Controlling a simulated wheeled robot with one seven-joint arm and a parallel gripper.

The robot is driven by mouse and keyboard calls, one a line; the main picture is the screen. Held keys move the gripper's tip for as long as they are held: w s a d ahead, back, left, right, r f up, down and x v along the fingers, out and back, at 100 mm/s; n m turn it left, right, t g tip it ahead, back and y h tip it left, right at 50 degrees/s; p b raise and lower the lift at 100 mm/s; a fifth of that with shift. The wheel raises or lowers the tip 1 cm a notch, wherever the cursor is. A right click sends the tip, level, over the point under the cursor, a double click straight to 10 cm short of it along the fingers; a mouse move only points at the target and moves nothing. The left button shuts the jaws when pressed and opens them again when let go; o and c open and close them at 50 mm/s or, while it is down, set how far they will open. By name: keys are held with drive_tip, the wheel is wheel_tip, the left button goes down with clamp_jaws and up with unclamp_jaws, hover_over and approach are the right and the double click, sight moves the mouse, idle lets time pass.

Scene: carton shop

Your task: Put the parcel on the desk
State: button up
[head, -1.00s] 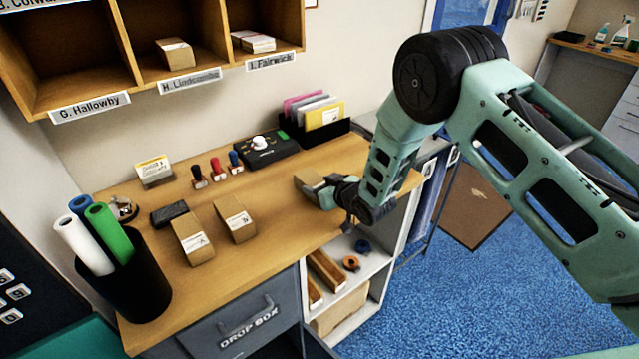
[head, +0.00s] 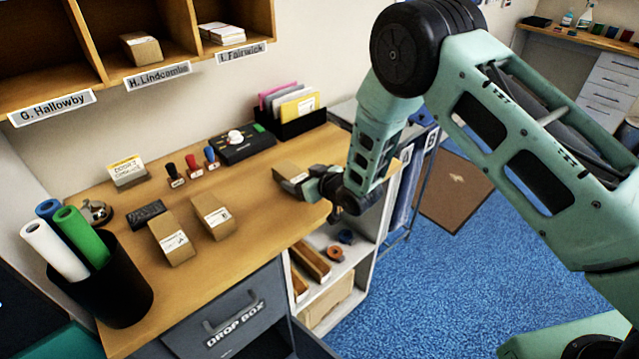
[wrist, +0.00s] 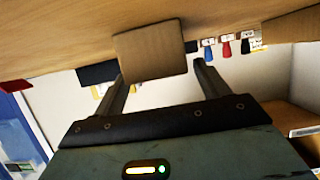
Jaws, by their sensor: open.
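A brown cardboard parcel (head: 291,171) rests on the wooden desk (head: 245,245) near its right end. My gripper (head: 303,183) is low over the desk at this parcel, reaching in from the right. In the wrist view the parcel (wrist: 150,50) lies against the desk top (wrist: 60,40), ahead of and between my two open fingers (wrist: 159,65). The fingers stand apart with a gap at the parcel's sides, and nothing is gripped. In the head view the gripper partly hides the parcel's near side.
Two labelled brown boxes (head: 171,240) (head: 213,215) lie left on the desk. Stamps (head: 193,165), a black device (head: 242,146) and a file holder (head: 300,122) stand behind. A black bin with rolls (head: 112,290) is at the front left. Blue floor (head: 430,270) lies right.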

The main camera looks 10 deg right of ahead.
drive_tip(key=b+v, duration=0.2)
drive_tip(key=v, duration=0.8)
drive_tip(key=shift+s+a+r, duration=0.15)
drive_tip(key=shift+r, duration=0.15)
drive_tip(key=s+a+r+g+h, duration=0.1)
drive_tip(key=s+r+g+h, duration=0.2)
drive_tip(key=s, duration=0.4)
drive_tip(key=s+r+g, duration=0.3)
drive_tip(key=s+r, duration=0.2)
drive_tip(key=s, duration=0.2)
drive_tip(key=s+d+r+g+h, duration=0.2)
drive_tip(key=s+r, duration=0.1)
drive_tip(key=s, duration=0.7)
drive_tip(key=s+d+r+n+g+h, duration=0.1)
drive_tip(key=s+d+r+g, duration=0.1)
drive_tip(key=s, duration=0.8)
drive_tip(key=shift+d+r+g+h, duration=0.4)
drive_tip(key=shift+d+g, duration=0.2)
drive_tip(key=shift+d, duration=0.15)
